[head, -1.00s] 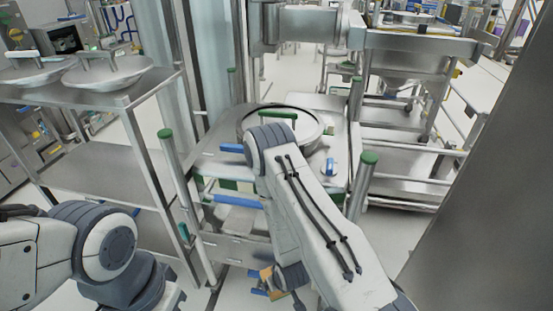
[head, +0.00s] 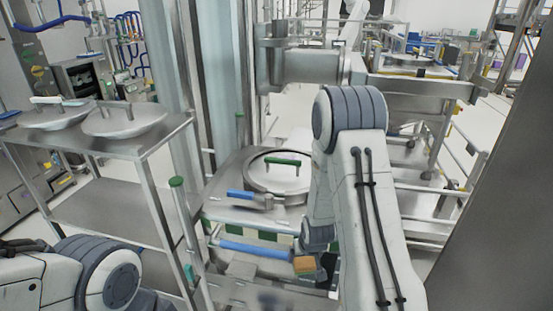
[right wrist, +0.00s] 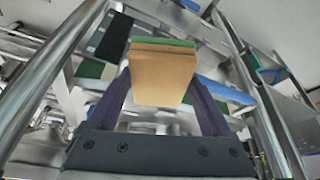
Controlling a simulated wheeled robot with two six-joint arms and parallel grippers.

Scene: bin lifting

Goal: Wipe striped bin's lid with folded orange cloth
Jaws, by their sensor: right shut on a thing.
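My right gripper (head: 307,272) is shut on the folded orange cloth (head: 305,265), held low in front of the bin. In the right wrist view the cloth (right wrist: 162,75) sits between the two fingers (right wrist: 163,100), with a green layer along its far edge. A round steel lid (head: 270,180) with a green handle (head: 282,161) lies on top of the bin. Green and white stripes (head: 270,240) show on the bin's front below it. The cloth is apart from the lid. My right arm covers the lid's right side. My left gripper is out of view.
A steel rack (head: 150,140) with two dish-shaped lids (head: 122,119) stands at the left. A green-capped post (head: 178,185) rises at the bin's left. A blue handle (head: 240,194) sticks out near the lid. Steel frames (head: 410,85) stand behind.

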